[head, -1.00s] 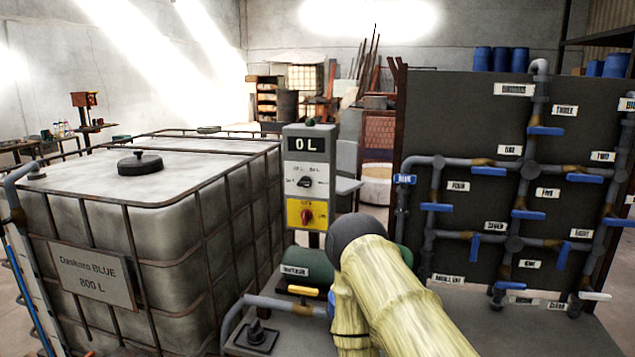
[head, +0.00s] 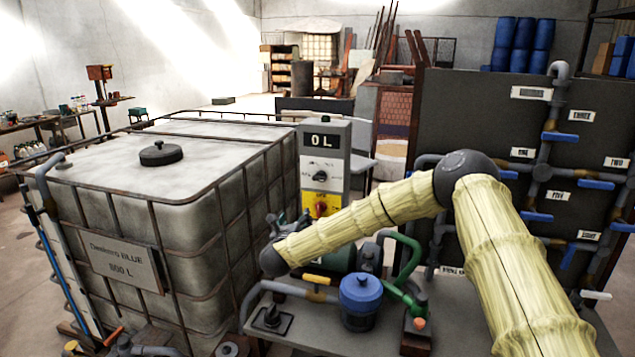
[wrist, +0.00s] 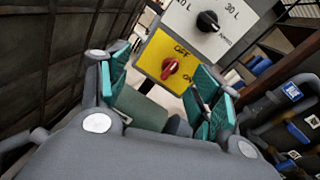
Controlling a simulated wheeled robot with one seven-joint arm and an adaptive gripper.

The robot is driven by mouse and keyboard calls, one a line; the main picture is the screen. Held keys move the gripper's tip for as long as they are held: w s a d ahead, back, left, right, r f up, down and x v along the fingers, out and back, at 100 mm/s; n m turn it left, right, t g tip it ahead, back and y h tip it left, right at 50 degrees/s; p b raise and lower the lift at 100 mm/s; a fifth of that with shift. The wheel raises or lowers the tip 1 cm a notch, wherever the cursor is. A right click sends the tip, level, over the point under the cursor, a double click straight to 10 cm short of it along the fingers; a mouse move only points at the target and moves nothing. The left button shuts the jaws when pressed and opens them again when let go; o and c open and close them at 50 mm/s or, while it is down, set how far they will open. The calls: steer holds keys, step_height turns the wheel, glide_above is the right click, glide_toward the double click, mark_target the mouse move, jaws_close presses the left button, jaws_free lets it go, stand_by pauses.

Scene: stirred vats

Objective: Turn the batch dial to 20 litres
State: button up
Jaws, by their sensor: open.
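The batch dial is a black knob (head: 320,176) on the white plate of a grey control post, under a display (head: 322,141) reading 0 L. In the wrist view the dial (wrist: 208,21) is at the top, between litre marks such as 30 L. Its exact pointer direction is hard to read. My gripper (head: 287,228) is in front of the post, lower and to the left of the dial. In the wrist view its teal-padded fingers (wrist: 165,70) are apart and empty, with the dial beyond and above them, untouched.
A red OFF/ON switch (wrist: 170,69) on a yellow plate sits just below the dial, seen between my fingers. A caged white tank (head: 190,190) stands close on the left. A blue-topped pump (head: 360,295) is below my arm. A pipe panel (head: 470,110) stands right.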

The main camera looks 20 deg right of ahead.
mark_target(318, 180)
steer(key=w+d+r+m+h, duration=0.3)
steer(key=d+r+m, duration=0.2)
steer(key=r, duration=0.3)
steer(key=shift+g, duration=0.3)
steer(key=p+x, duration=0.5)
steer(key=x, duration=0.4)
steer(key=shift+s, duration=0.1)
steer(key=shift+w+d+f+p, duration=0.15)
steer(key=shift+w+d+p, duration=0.25)
steer(key=shift+w, duration=0.2)
steer(key=c, duration=1)
